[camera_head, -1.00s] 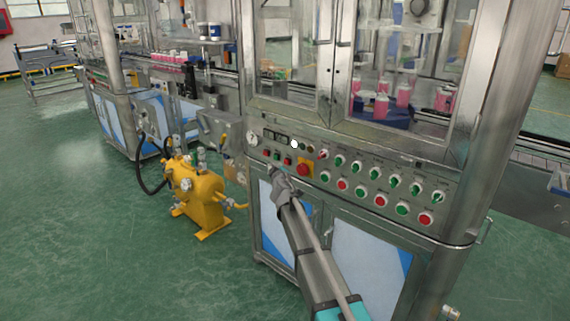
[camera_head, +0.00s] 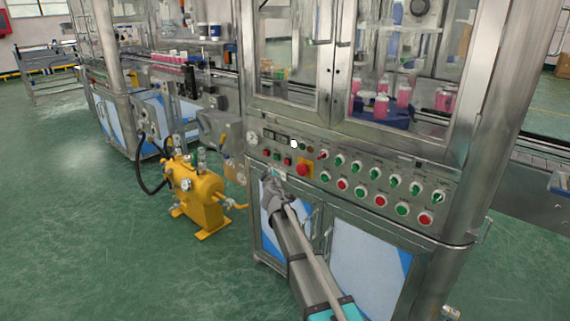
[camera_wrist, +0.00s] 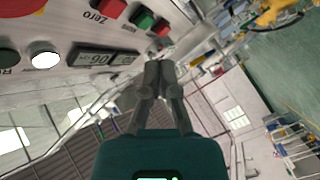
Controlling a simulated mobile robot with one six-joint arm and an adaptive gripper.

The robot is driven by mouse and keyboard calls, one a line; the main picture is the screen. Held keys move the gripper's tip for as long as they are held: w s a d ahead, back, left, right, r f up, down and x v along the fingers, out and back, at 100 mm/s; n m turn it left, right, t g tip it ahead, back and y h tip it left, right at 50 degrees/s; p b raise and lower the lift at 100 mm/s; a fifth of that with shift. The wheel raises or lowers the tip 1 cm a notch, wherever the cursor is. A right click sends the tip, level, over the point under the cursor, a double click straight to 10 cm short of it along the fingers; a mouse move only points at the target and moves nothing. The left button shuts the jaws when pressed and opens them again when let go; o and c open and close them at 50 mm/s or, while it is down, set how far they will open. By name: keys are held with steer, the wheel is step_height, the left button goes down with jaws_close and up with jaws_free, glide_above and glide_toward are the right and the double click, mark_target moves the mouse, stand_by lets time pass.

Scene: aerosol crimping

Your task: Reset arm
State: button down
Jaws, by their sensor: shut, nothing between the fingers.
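My gripper (camera_head: 268,178) is in front of the crimping machine's control panel (camera_head: 330,158), near its lower left part in the head view. In the wrist view my gripper (camera_wrist: 160,66) shows both fingers together, shut and empty. Beyond the fingertips in the wrist view are a green button (camera_wrist: 142,18), red buttons (camera_wrist: 108,8) and a digital display (camera_wrist: 97,58). A white round button (camera_wrist: 44,55) is at the left. The fingertips appear apart from the panel, but the exact gap cannot be told.
A yellow tank (camera_head: 200,195) with black hoses stands on the green floor left of my arm. Glass doors (camera_head: 400,70) above the panel enclose pink cans (camera_head: 381,106). Cabinet doors (camera_head: 365,255) are close behind my arm. The floor at the lower left (camera_head: 90,240) is clear.

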steer(key=shift+d, duration=0.1)
steer(key=s+d+f+m+g+h, duration=0.45)
steer(key=s+d, duration=0.25)
steer(key=d, duration=0.4)
steer(key=s+d+f+m+g+h, duration=0.4)
steer(key=s+d, duration=0.3)
steer(key=d, duration=0.5)
steer(key=s+d+f+m+g+y, duration=0.1)
steer(key=s+d+f+g+y, duration=0.25)
steer(key=s, duration=0.75)
steer(key=s+d+f+m+g+y, duration=0.2)
steer(key=s+f+g, duration=0.25)
steer(key=s, duration=0.75)
step_height(320, 180, up, 30)
steer(key=s+p, duration=0.2)
steer(key=p, duration=2.8)
steer(key=shift+s+a+f+y, duration=0.15)
steer(key=shift+s+a+y, duration=0.15)
steer(key=shift+a, duration=0.05)
steer(key=shift+g, duration=0.25)
